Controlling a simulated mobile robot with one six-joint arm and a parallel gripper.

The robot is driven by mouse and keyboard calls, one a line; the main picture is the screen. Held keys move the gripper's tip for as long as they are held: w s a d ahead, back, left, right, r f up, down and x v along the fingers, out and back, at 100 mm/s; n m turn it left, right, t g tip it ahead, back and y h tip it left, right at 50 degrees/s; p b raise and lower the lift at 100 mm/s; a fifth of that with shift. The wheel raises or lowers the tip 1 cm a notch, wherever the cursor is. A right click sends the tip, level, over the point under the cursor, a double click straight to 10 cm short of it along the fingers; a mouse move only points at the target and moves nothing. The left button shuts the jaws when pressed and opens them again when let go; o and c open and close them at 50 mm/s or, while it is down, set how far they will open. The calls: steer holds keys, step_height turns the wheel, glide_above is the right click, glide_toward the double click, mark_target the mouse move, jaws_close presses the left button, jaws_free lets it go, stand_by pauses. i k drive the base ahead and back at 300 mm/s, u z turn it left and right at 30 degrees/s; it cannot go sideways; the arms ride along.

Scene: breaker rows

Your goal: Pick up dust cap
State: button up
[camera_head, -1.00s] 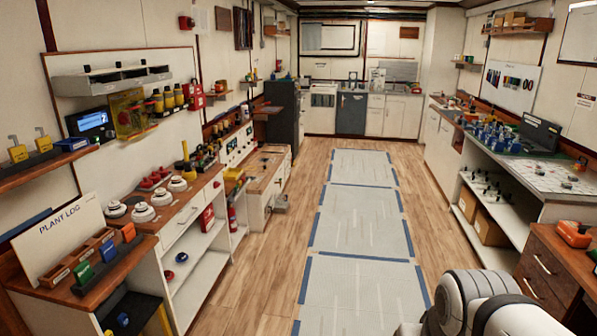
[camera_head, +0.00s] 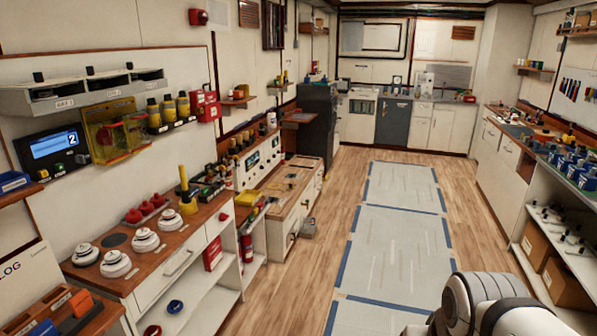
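I cannot tell for certain which thing is the dust cap. Two small round cap-like pieces, one blue (camera_head: 175,307) and one red (camera_head: 152,331), lie on the low white shelf under the left counter. My gripper is not in view. Only a white, rounded part of my arm shows at the bottom right, far from the left counter.
The left wooden counter (camera_head: 205,222) has open shelves below and wall units above, including a display (camera_head: 54,143). A red extinguisher (camera_head: 247,247) stands beside it. The floor is clear along the grey mats (camera_head: 395,235). A shelved bench (camera_head: 560,230) lines the right.

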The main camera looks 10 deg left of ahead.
mark_target(147, 208)
steer(key=u, duration=0.45)
steer(key=i, duration=1.7)
steer(key=u, duration=1.15)
steer(key=i, duration=1.4)
steer(key=u, duration=0.45)
